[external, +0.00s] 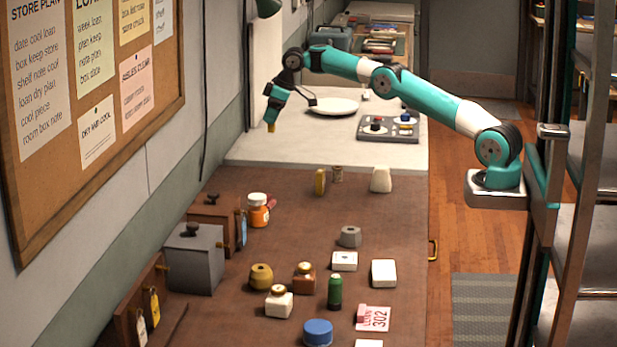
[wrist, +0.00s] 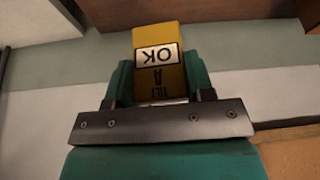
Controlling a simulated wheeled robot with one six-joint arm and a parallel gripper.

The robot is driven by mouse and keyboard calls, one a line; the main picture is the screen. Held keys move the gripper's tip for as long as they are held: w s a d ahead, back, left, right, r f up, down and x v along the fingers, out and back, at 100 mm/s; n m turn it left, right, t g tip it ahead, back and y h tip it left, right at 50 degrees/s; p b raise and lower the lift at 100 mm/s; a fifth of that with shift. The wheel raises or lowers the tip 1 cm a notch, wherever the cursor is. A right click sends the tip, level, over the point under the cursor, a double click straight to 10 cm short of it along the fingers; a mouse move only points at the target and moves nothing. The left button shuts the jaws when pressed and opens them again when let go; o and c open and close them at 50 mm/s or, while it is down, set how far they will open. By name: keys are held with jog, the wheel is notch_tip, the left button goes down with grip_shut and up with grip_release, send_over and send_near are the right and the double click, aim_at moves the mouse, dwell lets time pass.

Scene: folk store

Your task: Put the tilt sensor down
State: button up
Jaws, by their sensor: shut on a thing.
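My gripper (external: 272,108) is raised at the back left, close to the wall and above the far end of the brown counter and the start of the white surface. In the external view only a small yellow tip of the tilt sensor (external: 271,128) shows below the fingers. It touches no surface that I can see.
The brown counter (external: 225,320) holds several small items, among them an orange jar (external: 258,210), a green bottle (external: 335,291) and a grey box (external: 194,260). The white surface (external: 260,150) holds a plate (external: 333,106) and a grey panel (external: 391,129). Its left part is clear.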

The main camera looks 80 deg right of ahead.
jog(key=shift+r, duration=0.5)
jog(key=w+a+n+g+y, duration=0.1)
jog(key=a+n+y, duration=0.45)
jog(key=a, duration=1.95)
jog(key=s+a+n+g+h+b, duration=0.15)
jog(key=s+a+n, duration=0.35)
jog(key=a, duration=0.6)
jog(key=s+a+n+g, duration=0.2)
jog(key=s+a+n, duration=0.3)
jog(key=a, duration=0.6)
jog(key=shift+n, duration=0.65)
jog(key=shift+w+a+f, duration=0.1)
jog(key=shift+a+f, duration=0.05)
jog(key=shift+f, duration=3.15)
jog(key=shift+w+a+f, duration=0.1)
jog(key=shift+a+f, duration=0.1)
jog(key=shift+f, duration=3.1)
jog(key=shift+w+a+f, duration=0.1)
jog(key=shift+a+f, duration=0.05)
jog(key=shift+f, duration=3.15)
